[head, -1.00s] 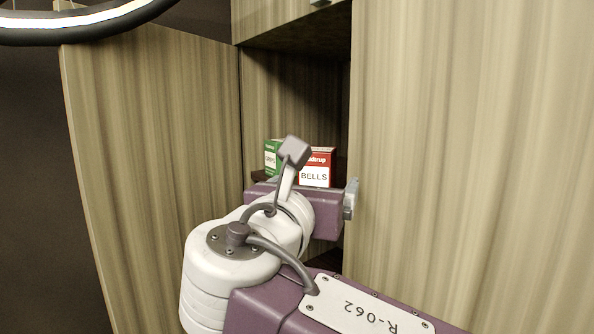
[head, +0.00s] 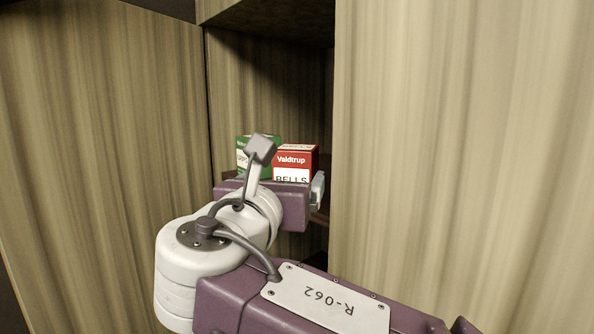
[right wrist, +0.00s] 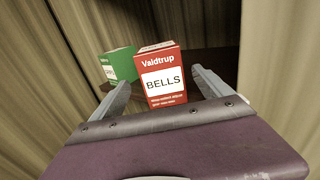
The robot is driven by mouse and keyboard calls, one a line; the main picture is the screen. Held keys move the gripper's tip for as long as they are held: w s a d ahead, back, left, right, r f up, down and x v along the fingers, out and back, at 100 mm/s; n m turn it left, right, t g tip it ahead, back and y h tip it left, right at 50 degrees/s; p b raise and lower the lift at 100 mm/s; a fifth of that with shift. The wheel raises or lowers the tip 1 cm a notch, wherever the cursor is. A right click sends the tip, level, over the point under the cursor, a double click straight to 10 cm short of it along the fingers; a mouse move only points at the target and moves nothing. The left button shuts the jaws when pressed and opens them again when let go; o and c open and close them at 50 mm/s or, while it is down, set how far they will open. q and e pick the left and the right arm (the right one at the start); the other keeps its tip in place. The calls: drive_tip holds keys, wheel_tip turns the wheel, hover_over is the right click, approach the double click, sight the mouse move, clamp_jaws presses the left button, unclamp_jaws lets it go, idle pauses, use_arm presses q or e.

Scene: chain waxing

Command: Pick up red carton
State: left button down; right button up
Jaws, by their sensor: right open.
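The red carton (head: 296,160), with a white "BELLS" label, stands upright on a shelf inside an open cupboard. It also shows in the right wrist view (right wrist: 161,76), just ahead of and between the fingers. My right gripper (right wrist: 158,92) is open and empty, one finger to each side of the carton's front. In the head view my right gripper (head: 318,185) hides the carton's lower part, and only one finger shows. I cannot tell whether the fingers reach past its front face. My left gripper is not in view.
A green carton (right wrist: 118,64) stands close on the left of the red one, slightly behind it; it also shows in the head view (head: 250,152). The cupboard's right panel (head: 450,150) and left door (head: 100,150) flank the narrow opening.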

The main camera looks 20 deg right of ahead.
drive_tip(key=shift+w+d+r+p, duration=0.3)
drive_tip(key=shift+w+d, duration=0.1)
drive_tip(key=shift+d, duration=0.1)
drive_tip(key=shift+w+d+f, duration=0.1)
drive_tip(key=shift+w+d, duration=0.1)
drive_tip(key=shift+w, duration=0.05)
drive_tip(key=shift+w+d+f, duration=0.1)
drive_tip(key=shift+w, duration=0.1)
drive_tip(key=p+x, duration=0.3)
drive_tip(key=x, duration=0.2)
drive_tip(key=shift+w+d, duration=0.1)
drive_tip(key=shift+w, duration=0.05)
drive_tip(key=c, duration=1.6)
drive_tip(key=shift+c, duration=0.2)
